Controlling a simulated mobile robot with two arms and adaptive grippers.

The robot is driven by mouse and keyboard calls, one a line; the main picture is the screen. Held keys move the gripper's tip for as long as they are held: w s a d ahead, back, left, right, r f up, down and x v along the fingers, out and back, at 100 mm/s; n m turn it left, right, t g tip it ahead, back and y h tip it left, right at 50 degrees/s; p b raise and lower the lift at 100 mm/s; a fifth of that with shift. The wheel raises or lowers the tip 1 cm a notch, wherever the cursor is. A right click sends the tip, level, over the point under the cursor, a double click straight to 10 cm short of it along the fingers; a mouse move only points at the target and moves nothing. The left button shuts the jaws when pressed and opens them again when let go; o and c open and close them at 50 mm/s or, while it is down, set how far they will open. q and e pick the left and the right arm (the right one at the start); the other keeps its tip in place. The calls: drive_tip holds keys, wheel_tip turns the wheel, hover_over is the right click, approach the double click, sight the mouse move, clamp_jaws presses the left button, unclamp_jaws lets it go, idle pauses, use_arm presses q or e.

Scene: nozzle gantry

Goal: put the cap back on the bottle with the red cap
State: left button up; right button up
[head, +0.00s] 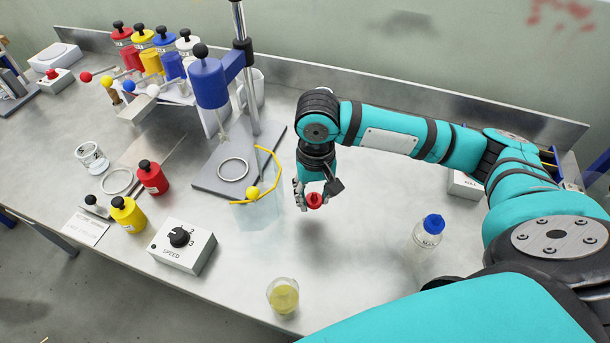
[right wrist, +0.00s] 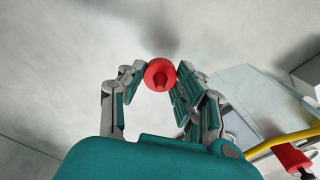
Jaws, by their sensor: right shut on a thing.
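A small red cap (head: 314,200) is held between the fingertips of my right gripper (head: 307,197), above the bench and right of the clear vessel with the yellow handle. In the right wrist view the red cap (right wrist: 160,74) sits between the fingertips of the gripper (right wrist: 162,80), with a narrower stub on the side facing the camera. My left gripper is not in view.
A blue-capped bottle (head: 429,231) stands right of the gripper. A beaker of yellow liquid (head: 283,296) and a speed control box (head: 182,246) are in front. A stirrer stand (head: 236,170) stands behind left. Red (head: 152,177) and yellow (head: 128,215) containers stand at left.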

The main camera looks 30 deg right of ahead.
drive_tip(key=s, duration=0.2)
drive_tip(key=s+a, duration=0.1)
drive_tip(key=s, duration=0.3)
drive_tip(key=shift+s+a+r, duration=0.15)
drive_tip(key=shift+s+r, duration=0.05)
drive_tip(key=shift+r, duration=0.1)
